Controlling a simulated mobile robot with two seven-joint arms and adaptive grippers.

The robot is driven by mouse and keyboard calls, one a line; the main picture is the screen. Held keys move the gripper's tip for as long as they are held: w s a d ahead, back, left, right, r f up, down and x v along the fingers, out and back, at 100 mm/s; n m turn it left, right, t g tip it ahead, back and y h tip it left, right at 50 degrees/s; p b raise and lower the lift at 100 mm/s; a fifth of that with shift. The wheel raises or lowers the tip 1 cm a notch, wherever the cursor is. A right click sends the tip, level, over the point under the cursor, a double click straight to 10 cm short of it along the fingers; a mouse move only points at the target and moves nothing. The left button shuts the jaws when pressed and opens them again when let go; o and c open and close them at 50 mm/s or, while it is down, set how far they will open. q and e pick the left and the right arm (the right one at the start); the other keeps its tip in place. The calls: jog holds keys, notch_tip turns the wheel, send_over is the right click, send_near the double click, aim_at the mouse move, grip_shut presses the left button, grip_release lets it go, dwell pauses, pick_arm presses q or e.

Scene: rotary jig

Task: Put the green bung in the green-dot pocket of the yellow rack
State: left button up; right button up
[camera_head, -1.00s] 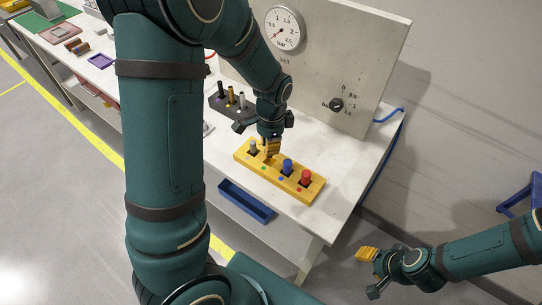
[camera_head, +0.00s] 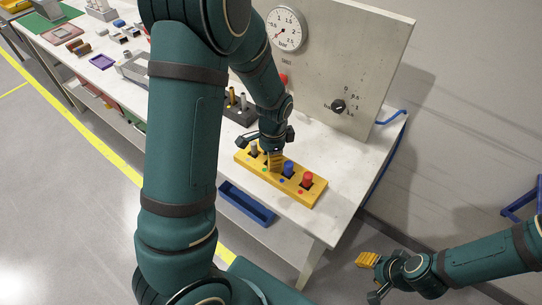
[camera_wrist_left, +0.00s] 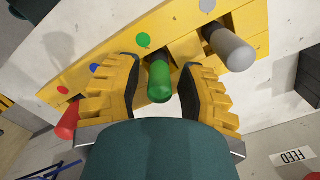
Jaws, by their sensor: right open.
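The yellow rack (camera_head: 313,196) lies on the white bench and also shows in the left wrist view (camera_wrist_left: 184,18). In that view the green bung (camera_wrist_left: 159,82) stands in the pocket beside the green dot (camera_wrist_left: 143,40); how deep it sits is hard to tell. My left gripper (camera_head: 276,162) is over the rack, its fingers (camera_wrist_left: 160,95) on either side of the green bung with gaps visible, so it looks open. The head view hides the green bung behind this gripper. My right gripper (camera_head: 367,277) is open and empty, away from the bench at lower right.
A grey bung (camera_wrist_left: 230,48), a blue bung (camera_head: 289,168) and a red bung (camera_head: 307,179) stand in the rack's other pockets. A dark block with pegs (camera_head: 238,112) is behind the rack. A gauge panel (camera_head: 345,60) rises at the back. A blue bin (camera_head: 247,204) is at the front edge.

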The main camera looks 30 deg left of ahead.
pick_arm(q)
jog(key=shift+r, duration=0.3)
notch_tip(320, 180, up, 12)
jog(key=p, duration=0.2)
jog(key=shift+w+d+f+p, duration=0.15)
jog(key=shift+p, duration=0.2)
dwell(0.4)
